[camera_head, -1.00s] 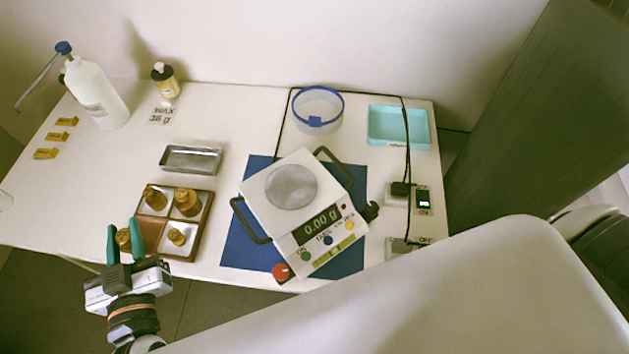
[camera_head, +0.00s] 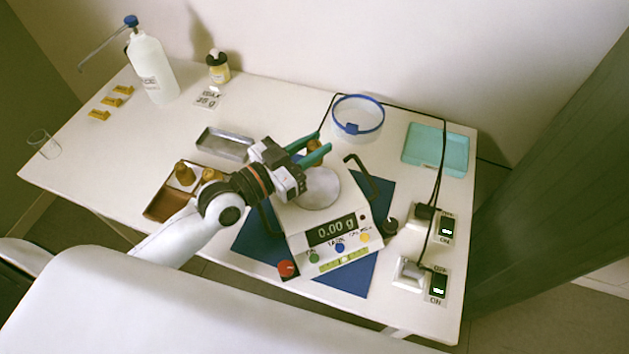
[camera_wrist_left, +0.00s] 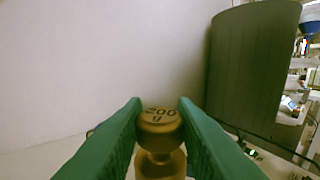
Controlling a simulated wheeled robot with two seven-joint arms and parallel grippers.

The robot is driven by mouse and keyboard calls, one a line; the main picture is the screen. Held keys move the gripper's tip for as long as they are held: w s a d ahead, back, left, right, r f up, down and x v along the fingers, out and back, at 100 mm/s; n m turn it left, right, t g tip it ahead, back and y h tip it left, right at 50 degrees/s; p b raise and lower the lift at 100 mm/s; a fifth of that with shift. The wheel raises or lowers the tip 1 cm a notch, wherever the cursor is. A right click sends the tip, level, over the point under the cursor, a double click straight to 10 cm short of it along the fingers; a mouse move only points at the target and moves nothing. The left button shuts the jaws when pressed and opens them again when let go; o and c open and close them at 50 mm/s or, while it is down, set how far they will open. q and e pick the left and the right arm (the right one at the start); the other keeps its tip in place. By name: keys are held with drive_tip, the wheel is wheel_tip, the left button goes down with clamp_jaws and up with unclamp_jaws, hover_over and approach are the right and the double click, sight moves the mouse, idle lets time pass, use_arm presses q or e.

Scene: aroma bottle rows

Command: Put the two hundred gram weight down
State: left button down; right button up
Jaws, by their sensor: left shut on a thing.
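My left gripper (camera_head: 309,151) is shut on the two hundred gram weight, a brass weight (camera_head: 315,152) with a knob marked "200 g". In the left wrist view the weight (camera_wrist_left: 160,130) sits between the two green fingertips. In the head view the gripper holds it over the far side of the scale's round pan (camera_head: 320,190). The scale (camera_head: 345,262) reads 0.00 g. The gripper partly hides the weight, and I cannot see its base. My right gripper is not in view.
A wooden weight box (camera_head: 160,205) with brass weights stands left of the scale. A steel tray (camera_head: 224,143), a clear blue-rimmed bowl (camera_head: 357,120) and a turquoise tray (camera_head: 436,150) are behind. Handles flank the scale. Switches and cables lie at the right.

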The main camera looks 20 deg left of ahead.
sight(313, 187)
use_arm(q)
wheel_tip(313, 187, down, 9)
drive_tip(key=shift+r+b, duration=0.1)
drive_tip(key=shift+b, duration=0.7)
drive_tip(key=shift+f, duration=0.2)
drive_tip(key=c, duration=1.2)
unclamp_jaws()
drive_tip(key=shift+o, duration=0.2)
